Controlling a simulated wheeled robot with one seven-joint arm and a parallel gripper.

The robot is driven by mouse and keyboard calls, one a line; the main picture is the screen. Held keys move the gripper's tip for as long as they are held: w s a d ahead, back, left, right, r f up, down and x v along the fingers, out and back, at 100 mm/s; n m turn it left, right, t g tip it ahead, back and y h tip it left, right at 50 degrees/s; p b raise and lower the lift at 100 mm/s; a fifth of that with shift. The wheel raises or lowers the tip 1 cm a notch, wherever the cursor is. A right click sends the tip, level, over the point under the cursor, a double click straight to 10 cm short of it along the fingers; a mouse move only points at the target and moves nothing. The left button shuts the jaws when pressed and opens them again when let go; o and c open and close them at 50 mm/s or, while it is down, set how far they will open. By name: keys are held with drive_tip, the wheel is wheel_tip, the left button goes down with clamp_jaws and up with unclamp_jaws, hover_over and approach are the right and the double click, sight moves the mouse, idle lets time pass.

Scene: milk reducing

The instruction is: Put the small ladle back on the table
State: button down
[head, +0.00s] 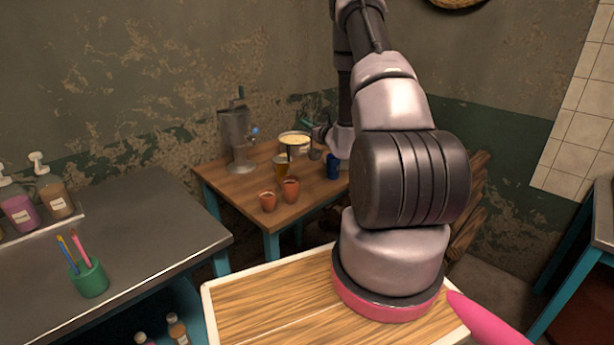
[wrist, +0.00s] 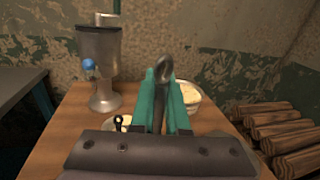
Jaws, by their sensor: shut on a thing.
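My gripper (wrist: 160,112) has teal fingers, shut on the dark handle of the small ladle (wrist: 160,70). In the head view my gripper (head: 311,127) is over the back right part of the wooden table (head: 240,187), beside the pale bowl. A grey piece below it, probably the ladle's cup (head: 315,154), seems to hang near the tabletop; I cannot tell whether it touches.
A metal dispenser (head: 235,135) stands at the back left. The table's front left is clear. Logs (wrist: 280,130) lie to the right.

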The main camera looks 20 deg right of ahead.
wheel_tip(320, 180, down, 10)
drive_tip(key=shift+w, duration=0.25)
drive_tip(key=shift+f, duration=0.1)
drive_tip(key=c, duration=0.9)
unclamp_jaws()
